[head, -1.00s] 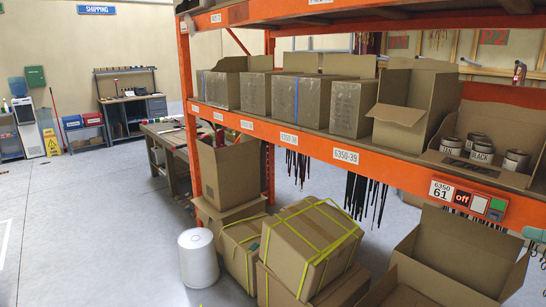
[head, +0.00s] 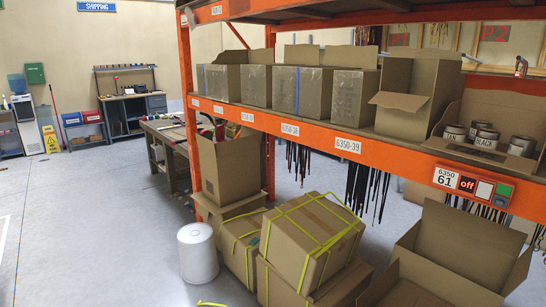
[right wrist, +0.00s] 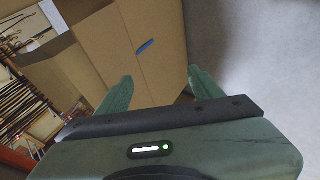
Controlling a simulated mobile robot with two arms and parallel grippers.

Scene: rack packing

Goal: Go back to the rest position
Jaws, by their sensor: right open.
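My right gripper (right wrist: 160,92) shows in the right wrist view with its two green fingers spread apart and nothing between them. Beyond the fingers is a brown cardboard box (right wrist: 150,25) with a small blue mark; the fingers' distance from it is hard to tell. Neither gripper shows in the head view now. My left gripper is not in any view.
An orange rack (head: 300,134) carries cardboard boxes (head: 300,88) and a bin with several cans (head: 487,138). Strapped boxes (head: 311,240), an open box (head: 450,250) and a white cylinder (head: 198,255) stand on the floor. The floor at the left (head: 90,230) is clear.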

